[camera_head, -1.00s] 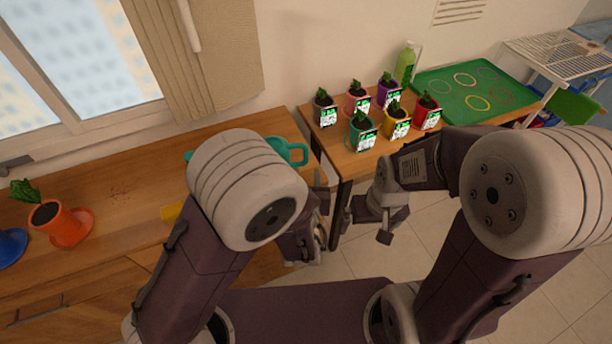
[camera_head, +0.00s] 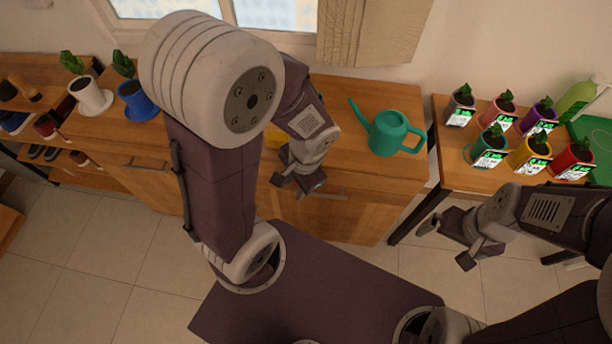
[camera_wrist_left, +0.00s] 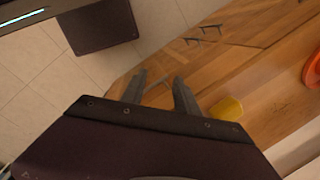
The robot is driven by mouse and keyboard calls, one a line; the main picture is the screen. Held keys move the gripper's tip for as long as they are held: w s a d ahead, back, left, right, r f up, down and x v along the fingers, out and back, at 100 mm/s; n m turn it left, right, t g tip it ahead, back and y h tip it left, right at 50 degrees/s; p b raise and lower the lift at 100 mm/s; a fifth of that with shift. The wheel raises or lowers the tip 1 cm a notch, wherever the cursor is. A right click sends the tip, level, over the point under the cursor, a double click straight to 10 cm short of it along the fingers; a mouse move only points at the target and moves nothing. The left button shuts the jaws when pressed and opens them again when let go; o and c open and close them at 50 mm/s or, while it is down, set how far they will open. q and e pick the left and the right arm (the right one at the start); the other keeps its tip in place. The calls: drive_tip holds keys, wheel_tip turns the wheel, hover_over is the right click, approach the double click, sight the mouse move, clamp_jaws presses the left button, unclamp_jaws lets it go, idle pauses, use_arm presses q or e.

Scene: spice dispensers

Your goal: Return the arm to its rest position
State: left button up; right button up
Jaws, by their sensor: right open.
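My left arm is raised at the left of the head view, with its left gripper (camera_head: 297,185) in front of the wooden cabinet. In the left wrist view its two fingers (camera_wrist_left: 160,78) stand apart with nothing between them. My right gripper (camera_head: 446,245) is at the right of the head view, low in front of the plant table. Its fingers are spread and empty. A teal watering can (camera_head: 388,134) stands on the cabinet top, apart from both grippers.
Several potted plants with labels (camera_head: 529,152) stand on the small table at right, near a green bottle (camera_head: 575,99). A blue pot (camera_head: 137,103) and a white pot (camera_head: 90,97) stand at left. A yellow object (camera_wrist_left: 226,109) and an orange pot (camera_wrist_left: 313,72) show. Tiled floor is open.

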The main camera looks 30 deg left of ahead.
use_arm(q)
drive_tip(key=n, duration=0.2)
drive_tip(key=w+d+n+t+h, duration=0.1)
drive_tip(key=n, duration=0.1)
drive_tip(key=w+r+n+h, duration=0.1)
drive_tip(key=shift+w+d+r+n, duration=0.1)
drive_tip(key=shift+w+d+n, duration=0.05)
drive_tip(key=shift+d+n, duration=0.2)
drive_tip(key=shift+r, duration=0.1)
